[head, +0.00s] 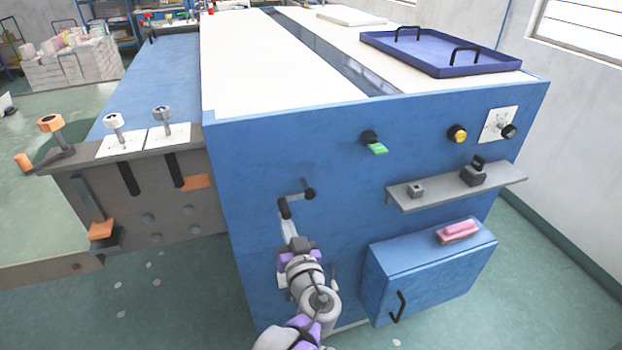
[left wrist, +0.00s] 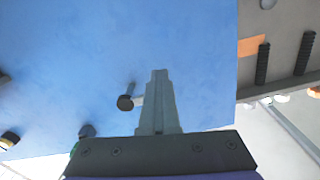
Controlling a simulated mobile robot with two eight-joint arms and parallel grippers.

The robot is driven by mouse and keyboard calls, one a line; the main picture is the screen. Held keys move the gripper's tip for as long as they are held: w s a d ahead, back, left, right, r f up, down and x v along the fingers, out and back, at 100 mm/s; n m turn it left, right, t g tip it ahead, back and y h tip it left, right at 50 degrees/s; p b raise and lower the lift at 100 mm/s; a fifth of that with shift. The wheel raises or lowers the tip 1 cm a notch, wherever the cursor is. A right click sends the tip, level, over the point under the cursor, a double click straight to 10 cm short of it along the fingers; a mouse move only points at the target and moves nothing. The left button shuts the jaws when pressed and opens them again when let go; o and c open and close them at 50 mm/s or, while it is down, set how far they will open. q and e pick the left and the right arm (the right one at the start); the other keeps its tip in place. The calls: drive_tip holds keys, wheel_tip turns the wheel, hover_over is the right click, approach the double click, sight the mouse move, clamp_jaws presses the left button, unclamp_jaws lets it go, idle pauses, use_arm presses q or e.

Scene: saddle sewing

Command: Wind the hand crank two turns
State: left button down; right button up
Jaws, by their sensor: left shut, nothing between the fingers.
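The hand crank (head: 307,191) is on the blue front panel of the machine (head: 265,155), left of its middle. Its dark handle (head: 285,208) sits lower left of the hub. My left gripper (head: 288,224) is just below the handle, with its fingers pointing up towards it; whether they touch cannot be told. In the left wrist view my left gripper (left wrist: 159,74) has its fingers together with nothing between them. A dark round part of the crank (left wrist: 125,103) shows left of the fingers, and the fingers hide some of the crank. My right gripper is not in view.
A blue box (head: 410,265) with a pink block (head: 458,231) on top juts out low on the right. A side plate (head: 150,205) with knobs stands left.

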use_arm(q)
drive_tip(key=shift+d+f+b, duration=0.1)
drive_tip(key=shift+f+b, duration=0.45)
drive_tip(key=shift+f, duration=0.3)
drive_tip(key=shift+w+f, duration=0.1)
drive_tip(key=shift+f, duration=0.05)
drive_tip(key=shift+d+f+b, duration=0.1)
drive_tip(key=shift+f+b, duration=0.5)
drive_tip(key=shift+f, duration=0.1)
drive_tip(key=shift+f, duration=0.15)
drive_tip(key=shift+f+b, duration=0.6)
drive_tip(key=shift+f, duration=0.15)
drive_tip(key=shift+d+f+b, duration=0.15)
drive_tip(key=shift+f+b, duration=0.45)
drive_tip(key=shift+f, duration=0.25)
